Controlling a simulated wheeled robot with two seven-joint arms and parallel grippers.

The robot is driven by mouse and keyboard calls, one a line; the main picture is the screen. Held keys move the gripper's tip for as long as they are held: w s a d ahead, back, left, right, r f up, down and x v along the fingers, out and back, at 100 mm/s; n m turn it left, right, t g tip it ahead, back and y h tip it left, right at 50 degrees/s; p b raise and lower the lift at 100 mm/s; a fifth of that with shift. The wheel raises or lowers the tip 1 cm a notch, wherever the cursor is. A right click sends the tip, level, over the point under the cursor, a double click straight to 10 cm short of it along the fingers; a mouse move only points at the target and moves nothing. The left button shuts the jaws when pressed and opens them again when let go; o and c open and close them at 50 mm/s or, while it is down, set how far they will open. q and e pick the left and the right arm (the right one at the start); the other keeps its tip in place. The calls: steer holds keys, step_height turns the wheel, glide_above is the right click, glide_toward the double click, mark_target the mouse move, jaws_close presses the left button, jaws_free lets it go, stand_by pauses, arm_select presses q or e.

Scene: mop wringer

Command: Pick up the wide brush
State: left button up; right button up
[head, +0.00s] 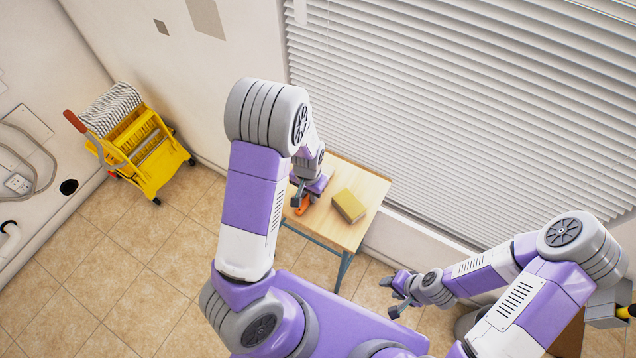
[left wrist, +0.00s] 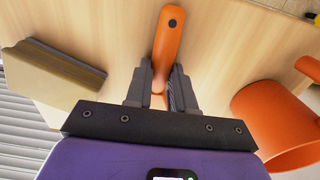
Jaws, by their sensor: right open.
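The wide brush's orange handle (left wrist: 168,42), with a hole at its end, lies over the light wooden table (head: 368,188) in the left wrist view. My left gripper (left wrist: 162,72) has a finger on each side of the handle, with the handle filling the narrow gap; it appears shut on it. The brush head is mostly hidden behind the gripper. In the head view, my left gripper (head: 301,193) is low over the table's left part. My right gripper (head: 394,292) is open and empty, to the right of the table.
A yellow sponge-like block (head: 349,206) lies on the table, also in the left wrist view (left wrist: 50,78). An orange mug-like container (left wrist: 275,125) stands on the brush's other side. A yellow mop wringer bucket (head: 150,160) stands at the far left. White blinds (head: 450,110) hang behind the table.

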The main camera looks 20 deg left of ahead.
arm_select(q)
jaws_close()
step_height(320, 180, up, 10)
steer(key=p, duration=0.3)
stand_by(0.4)
